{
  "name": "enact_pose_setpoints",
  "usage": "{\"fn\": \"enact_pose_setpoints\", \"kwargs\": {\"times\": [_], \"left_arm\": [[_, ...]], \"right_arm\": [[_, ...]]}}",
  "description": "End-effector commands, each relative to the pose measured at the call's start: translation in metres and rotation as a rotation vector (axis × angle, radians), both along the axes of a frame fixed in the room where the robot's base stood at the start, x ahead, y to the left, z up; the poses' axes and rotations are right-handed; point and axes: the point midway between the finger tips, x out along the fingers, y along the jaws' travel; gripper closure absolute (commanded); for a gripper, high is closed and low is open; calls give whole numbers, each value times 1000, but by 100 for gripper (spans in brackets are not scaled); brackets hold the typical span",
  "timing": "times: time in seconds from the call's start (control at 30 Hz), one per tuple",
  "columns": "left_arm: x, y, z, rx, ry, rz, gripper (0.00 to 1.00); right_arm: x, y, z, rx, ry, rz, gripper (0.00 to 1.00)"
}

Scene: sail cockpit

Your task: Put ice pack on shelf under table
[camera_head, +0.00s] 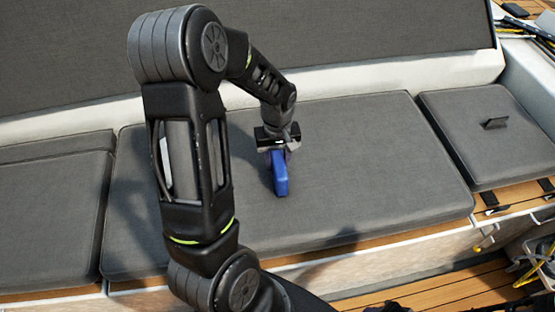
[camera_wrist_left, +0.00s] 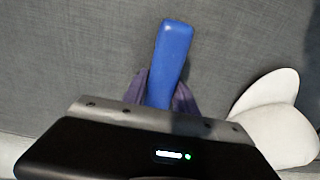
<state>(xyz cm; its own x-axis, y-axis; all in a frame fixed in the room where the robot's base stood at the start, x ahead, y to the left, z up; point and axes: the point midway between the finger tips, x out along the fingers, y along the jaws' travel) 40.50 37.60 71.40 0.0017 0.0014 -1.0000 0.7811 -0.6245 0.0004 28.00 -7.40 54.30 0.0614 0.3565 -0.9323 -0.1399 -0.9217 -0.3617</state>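The blue ice pack (camera_head: 280,172) is at the middle of the long grey seat cushion, seen edge-on as a narrow block. My left gripper (camera_head: 276,150) reaches down to it from above, with its fingers at the pack's upper end. In the left wrist view the ice pack (camera_wrist_left: 172,55) sticks out between the two fingers (camera_wrist_left: 160,92), which lie close against both its sides. The gripper looks shut on it. Whether the pack still touches the cushion is hard to tell. The table and the shelf under it are not in view. My right gripper is not in view.
The long seat cushion (camera_head: 380,150) is otherwise clear. A grey backrest (camera_head: 330,35) stands behind it. Another cushion (camera_head: 475,140) with a small dark strap lies at the right. Wooden floor (camera_head: 440,292) shows at the bottom right. White rounded shapes (camera_wrist_left: 275,120) show in the left wrist view.

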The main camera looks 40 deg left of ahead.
Motion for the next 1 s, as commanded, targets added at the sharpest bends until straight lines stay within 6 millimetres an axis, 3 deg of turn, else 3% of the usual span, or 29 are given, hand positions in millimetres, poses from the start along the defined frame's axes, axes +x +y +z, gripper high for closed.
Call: {"fn": "enact_pose_setpoints", "kwargs": {"times": [0.2, 0.6, 0.77, 1.0], "left_arm": [[0, 0, 0, 0, 0, 0, 47], [0, 0, 8, 0, -1, 0, 47], [1, 0, 30, 0, -4, 0, 47], [1, 0, 81, 1, -6, 0, 47]], "right_arm": [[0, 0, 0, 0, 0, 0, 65], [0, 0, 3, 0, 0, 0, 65], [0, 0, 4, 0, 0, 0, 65], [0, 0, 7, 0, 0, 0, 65]]}}
